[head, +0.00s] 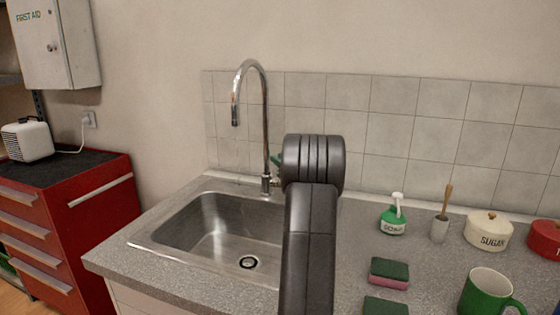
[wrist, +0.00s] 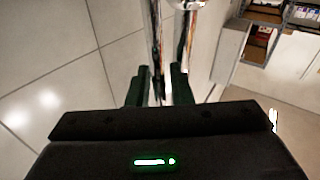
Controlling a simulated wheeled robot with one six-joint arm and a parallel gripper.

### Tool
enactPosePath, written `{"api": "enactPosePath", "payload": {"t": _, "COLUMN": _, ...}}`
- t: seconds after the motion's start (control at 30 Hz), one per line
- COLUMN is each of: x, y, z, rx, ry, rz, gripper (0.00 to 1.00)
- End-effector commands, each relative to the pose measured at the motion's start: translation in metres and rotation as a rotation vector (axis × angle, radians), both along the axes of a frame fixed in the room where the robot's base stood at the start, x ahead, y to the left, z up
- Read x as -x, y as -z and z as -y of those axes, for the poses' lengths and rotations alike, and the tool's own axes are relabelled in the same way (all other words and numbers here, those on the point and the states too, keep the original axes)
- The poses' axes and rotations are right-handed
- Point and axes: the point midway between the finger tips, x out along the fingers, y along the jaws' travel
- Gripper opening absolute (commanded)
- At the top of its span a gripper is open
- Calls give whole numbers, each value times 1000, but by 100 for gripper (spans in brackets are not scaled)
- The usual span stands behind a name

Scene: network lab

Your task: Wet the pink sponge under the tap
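The pink sponge (head: 389,279) lies on the counter right of my arm, with a dark green layer on top. The chrome tap (head: 265,110) rises behind the steel sink (head: 170,243), its spout bent over the basin. No water shows from the spout. My gripper is beside the tap's lower post; in the head view my arm hides most of it. In the wrist view my gripper (wrist: 158,88) has two dark green fingers apart, with the chrome tap (wrist: 157,40) showing beyond the gap. I see no sponge between them. I cannot tell whether they touch the tap.
A green-topped block (head: 385,307) is cut off at the lower edge. A soap bottle (head: 393,218), brush holder (head: 440,228), sugar pot (head: 488,230), red pot (head: 545,239) and green mug (head: 487,291) stand to the right. A tiled wall (head: 393,95) closes the back. The basin is empty.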

Motion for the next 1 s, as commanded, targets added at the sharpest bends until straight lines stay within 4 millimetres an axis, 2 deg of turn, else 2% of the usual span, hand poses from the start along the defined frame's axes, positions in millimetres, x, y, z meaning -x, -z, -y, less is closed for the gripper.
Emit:
{"api": "enactPosePath", "payload": {"t": 0.17, "x": 13, "y": 1, "z": 13, "rx": -1, "ry": 2, "rz": -1, "gripper": 19}}
{"api": "enactPosePath", "payload": {"t": 0.6, "x": 83, "y": 9, "z": 76, "rx": 0, "ry": 4, "rz": -1, "gripper": 19}}
{"api": "enactPosePath", "payload": {"t": 0.8, "x": 99, "y": 10, "z": 90, "rx": 1, "ry": 1, "rz": 0, "gripper": 19}}
{"api": "enactPosePath", "payload": {"t": 1.0, "x": 102, "y": 10, "z": 92, "rx": 1, "ry": 0, "rz": -1, "gripper": 19}}
